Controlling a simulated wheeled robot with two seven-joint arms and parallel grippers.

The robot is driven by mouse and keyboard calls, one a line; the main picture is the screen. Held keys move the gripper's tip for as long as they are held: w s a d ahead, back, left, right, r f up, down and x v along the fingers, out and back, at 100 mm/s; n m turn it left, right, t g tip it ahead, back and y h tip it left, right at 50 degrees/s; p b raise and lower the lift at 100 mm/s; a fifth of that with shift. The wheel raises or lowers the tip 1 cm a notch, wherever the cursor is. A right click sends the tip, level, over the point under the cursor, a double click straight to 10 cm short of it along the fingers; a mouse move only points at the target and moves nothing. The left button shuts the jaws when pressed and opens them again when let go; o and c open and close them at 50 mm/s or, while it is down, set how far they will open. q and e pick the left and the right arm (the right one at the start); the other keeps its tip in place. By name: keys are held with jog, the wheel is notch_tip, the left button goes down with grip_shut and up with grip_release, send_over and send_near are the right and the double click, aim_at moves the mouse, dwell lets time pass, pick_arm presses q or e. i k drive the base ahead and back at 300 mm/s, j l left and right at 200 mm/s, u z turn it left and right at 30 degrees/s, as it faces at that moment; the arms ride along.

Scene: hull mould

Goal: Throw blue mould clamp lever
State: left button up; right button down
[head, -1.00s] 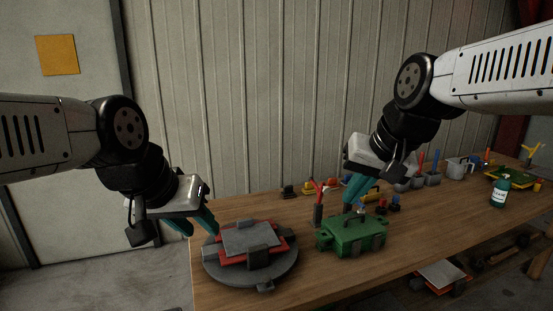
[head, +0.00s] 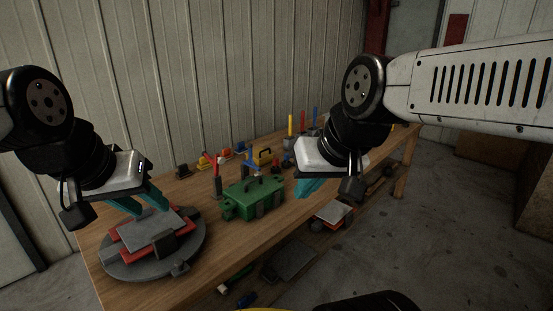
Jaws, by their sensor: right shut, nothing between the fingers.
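A green box (head: 250,200) with a dark handle stands mid-bench. A lower shelf holds a red-and-grey plate (head: 333,212). The floor at right (head: 400,250) is clear.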

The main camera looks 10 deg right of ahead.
aim_at(250, 162)
jog(key=z, duration=0.2)
jog(key=i+j+z, duration=0.1)
jog(key=i+z, duration=0.15)
jog(key=i+j+z, duration=0.25)
jog(key=l, duration=0.1)
